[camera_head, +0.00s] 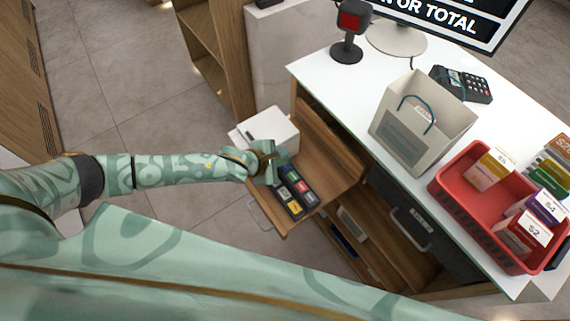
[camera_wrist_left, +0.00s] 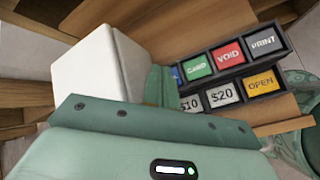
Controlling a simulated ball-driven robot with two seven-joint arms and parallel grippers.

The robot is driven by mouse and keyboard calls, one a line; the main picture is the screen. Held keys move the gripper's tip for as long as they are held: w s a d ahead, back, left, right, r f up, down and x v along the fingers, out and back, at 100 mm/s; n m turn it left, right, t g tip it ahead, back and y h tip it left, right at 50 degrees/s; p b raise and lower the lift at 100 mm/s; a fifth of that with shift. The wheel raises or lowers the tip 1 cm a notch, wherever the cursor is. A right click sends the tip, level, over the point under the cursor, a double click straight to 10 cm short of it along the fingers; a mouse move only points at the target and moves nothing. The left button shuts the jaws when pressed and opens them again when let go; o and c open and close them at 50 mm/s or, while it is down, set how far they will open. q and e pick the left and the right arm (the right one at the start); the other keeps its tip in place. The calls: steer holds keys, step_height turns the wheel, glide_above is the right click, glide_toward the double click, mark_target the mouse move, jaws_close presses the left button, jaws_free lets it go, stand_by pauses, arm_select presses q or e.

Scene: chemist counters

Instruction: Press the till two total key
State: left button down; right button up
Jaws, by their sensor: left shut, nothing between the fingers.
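The till key block (camera_head: 295,192) is a dark pad with coloured keys on a pulled-out wooden shelf (camera_head: 330,165). In the left wrist view, the block (camera_wrist_left: 235,70) shows a green CARD key (camera_wrist_left: 197,67), a red VOID key (camera_wrist_left: 228,55), grey PRINT, $10 and $20 keys, and a yellow OPEN key (camera_wrist_left: 262,83). A blue key edge shows beside my fingers. No key that I can read says total; part of the block is hidden. My left gripper (camera_head: 272,163) is shut and empty over the block's far left end. My right gripper is not in view.
A white box-shaped device (camera_head: 268,130) stands close beside my left gripper. On the white counter are a paper bag (camera_head: 415,125), a red basket (camera_head: 455,190) with small boxes, a card terminal (camera_head: 462,85), a scanner (camera_head: 350,30) and a screen reading "OR TOTAL" (camera_head: 445,18).

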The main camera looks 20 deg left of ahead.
arm_select(q)
steer(key=shift+f, duration=0.15)
stand_by(0.3)
steer(key=shift+f, duration=0.3)
steer(key=shift+f+b, duration=0.25)
steer(key=shift+b, duration=0.05)
stand_by(0.3)
steer(key=shift+s+f, duration=0.4)
steer(key=shift+f, duration=0.15)
stand_by(0.5)
steer(key=shift+w+a+r+p, duration=0.1)
steer(key=shift+w+r+p, duration=0.1)
steer(key=shift+r+p, duration=0.5)
steer(key=shift+r, duration=0.2)
steer(key=shift+w+r, duration=0.1)
